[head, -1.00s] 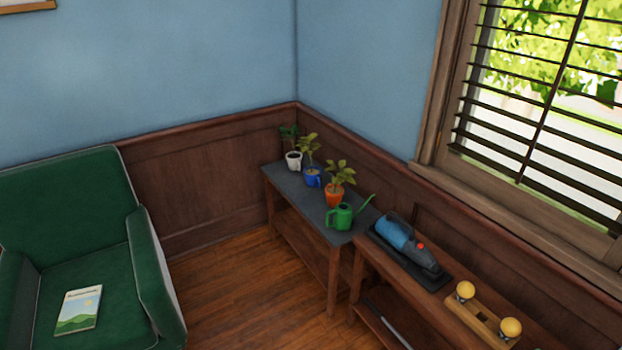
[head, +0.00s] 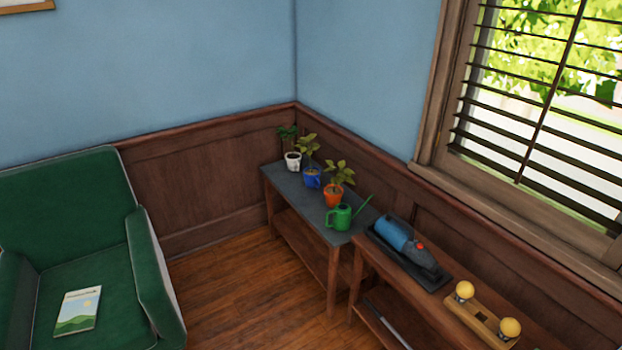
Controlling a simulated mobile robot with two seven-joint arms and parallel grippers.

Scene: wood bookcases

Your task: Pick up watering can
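A green watering can (head: 340,217) stands upright at the near end of a dark-topped wooden side table (head: 283,187) in the corner. Its thin spout points up and to the right, and its handle is on the left. It is close in front of an orange pot (head: 333,195) with a leafy plant. Neither of my grippers is in the head view.
A blue pot (head: 312,178) and a white pot (head: 293,161) with plants stand farther back. A second wooden table holds a blue handheld vacuum (head: 397,236) and a wooden piece with yellow balls (head: 482,317). A green armchair (head: 66,205) bears a book (head: 78,311). The wooden floor (head: 240,285) between is clear.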

